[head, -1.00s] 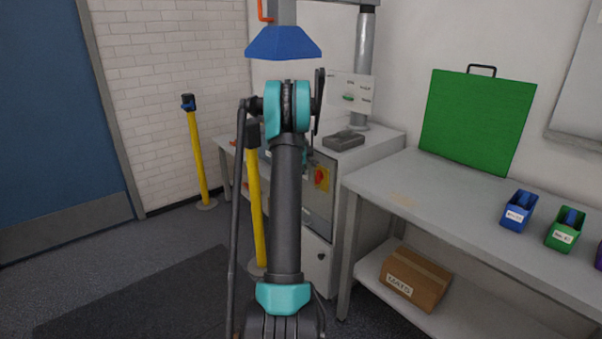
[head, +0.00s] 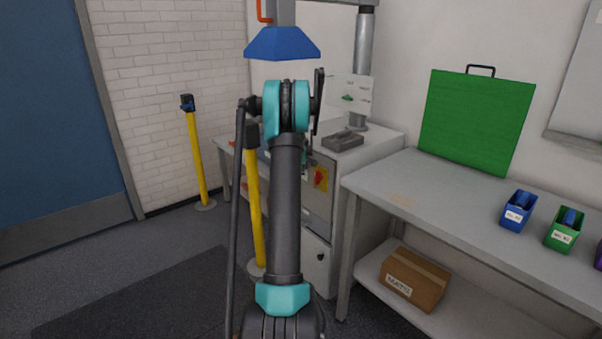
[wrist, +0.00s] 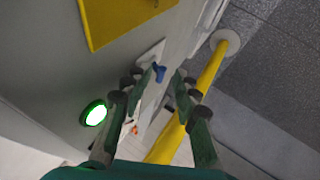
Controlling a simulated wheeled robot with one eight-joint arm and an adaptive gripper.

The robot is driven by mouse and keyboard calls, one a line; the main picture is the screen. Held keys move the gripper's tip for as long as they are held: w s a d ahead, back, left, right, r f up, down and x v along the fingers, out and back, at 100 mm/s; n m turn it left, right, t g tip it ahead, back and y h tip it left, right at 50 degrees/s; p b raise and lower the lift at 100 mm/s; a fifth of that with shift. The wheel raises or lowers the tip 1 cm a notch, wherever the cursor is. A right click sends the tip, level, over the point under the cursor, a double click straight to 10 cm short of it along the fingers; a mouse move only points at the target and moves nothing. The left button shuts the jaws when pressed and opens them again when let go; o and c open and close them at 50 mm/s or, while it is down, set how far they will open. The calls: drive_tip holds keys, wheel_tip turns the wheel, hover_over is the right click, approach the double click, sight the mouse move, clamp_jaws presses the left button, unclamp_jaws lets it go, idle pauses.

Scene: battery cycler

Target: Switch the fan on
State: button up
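The fan's hood, a blue funnel (head: 283,43) on a grey duct, hangs above the grey cabinet in the head view. In the wrist view a small blue knob or lever (wrist: 159,73) stands on a pale plate (wrist: 150,55) and shows between my fingertips. A green lit round button (wrist: 95,114) is left of my fingers. I cannot tell from labels which one is the fan's switch. My gripper (wrist: 160,81) is open, with a gap between its fingers. Whether it touches the blue knob is unclear. In the head view my arm hides most of the gripper.
A yellow panel with a red switch (head: 320,179) is on the cabinet front (head: 318,215). Yellow posts (head: 255,200) (head: 198,160) stand left. A grey bench (head: 440,190) with small bins is at right. The floor at left is open.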

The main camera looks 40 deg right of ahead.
drive_tip(key=v, duration=0.7)
drive_tip(key=shift+r, duration=0.2)
drive_tip(key=shift+s, duration=0.1)
drive_tip(key=shift+a, duration=0.1)
drive_tip(key=s+a+r+y, duration=0.1)
drive_tip(key=s+a, duration=0.3)
drive_tip(key=a, duration=0.6)
drive_tip(key=s+a+m+y, duration=0.1)
drive_tip(key=s+a, duration=0.3)
drive_tip(key=a, duration=0.5)
drive_tip(key=s+a+r+y, duration=0.1)
drive_tip(key=s+a, duration=0.2)
drive_tip(key=a, duration=0.7)
drive_tip(key=s+a+f+y, duration=0.1)
drive_tip(key=s+a+f, duration=0.3)
drive_tip(key=s+a, duration=0.5)
drive_tip(key=s+a+f+m, duration=0.1)
drive_tip(key=s+a+f, duration=0.3)
drive_tip(key=s+a, duration=0.6)
drive_tip(key=s, duration=0.6)
drive_tip(key=shift+s+a+f+g+y, duration=0.15)
drive_tip(key=shift+s+f+g+y, duration=0.05)
drive_tip(key=shift+f+g+y, duration=0.2)
